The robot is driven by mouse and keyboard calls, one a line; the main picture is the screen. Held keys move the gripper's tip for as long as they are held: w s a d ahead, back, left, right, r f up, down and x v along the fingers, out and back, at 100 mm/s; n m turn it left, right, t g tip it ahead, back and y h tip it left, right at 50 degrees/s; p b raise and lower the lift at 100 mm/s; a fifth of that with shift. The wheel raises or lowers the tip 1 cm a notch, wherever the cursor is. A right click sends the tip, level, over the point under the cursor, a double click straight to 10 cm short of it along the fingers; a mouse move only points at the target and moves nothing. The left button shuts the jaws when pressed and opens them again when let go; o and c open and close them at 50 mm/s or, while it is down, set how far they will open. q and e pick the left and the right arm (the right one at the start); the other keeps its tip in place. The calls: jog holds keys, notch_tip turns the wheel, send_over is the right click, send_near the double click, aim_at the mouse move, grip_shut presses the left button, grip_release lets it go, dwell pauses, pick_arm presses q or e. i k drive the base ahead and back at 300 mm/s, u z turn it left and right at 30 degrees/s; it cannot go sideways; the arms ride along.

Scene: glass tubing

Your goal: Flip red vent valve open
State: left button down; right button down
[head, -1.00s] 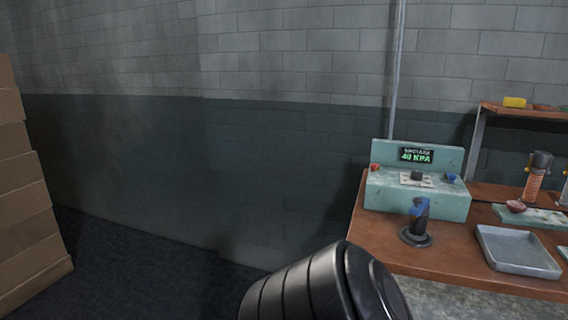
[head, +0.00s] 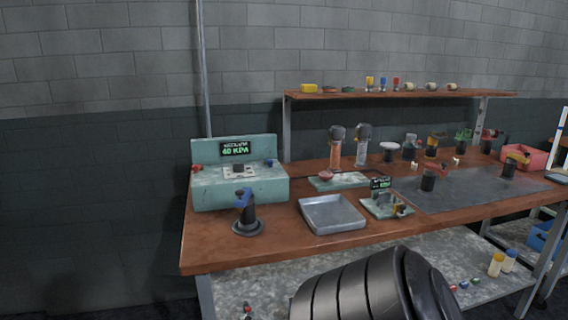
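A teal vacuum console (head: 240,192) stands at the left end of the wooden bench. Its display (head: 235,149) reads 40 KPA in green. A small red knob (head: 197,168) sits at the console's left end; it looks like the red vent valve, but its handle position is too small to tell. A blue knob (head: 270,163) sits at the right end, and a dark dial (head: 238,169) is between them. Neither gripper is in view. A black ribbed part of my own body fills the bottom centre, in front of the bench.
A grey tray (head: 332,214), a green board with a red bulb (head: 326,176) and a small gauge board (head: 386,206) lie to the right. A dark mat (head: 470,190) and a shelf (head: 400,95) are farther right.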

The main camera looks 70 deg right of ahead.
aim_at(196, 168)
jog(key=z, duration=1.9)
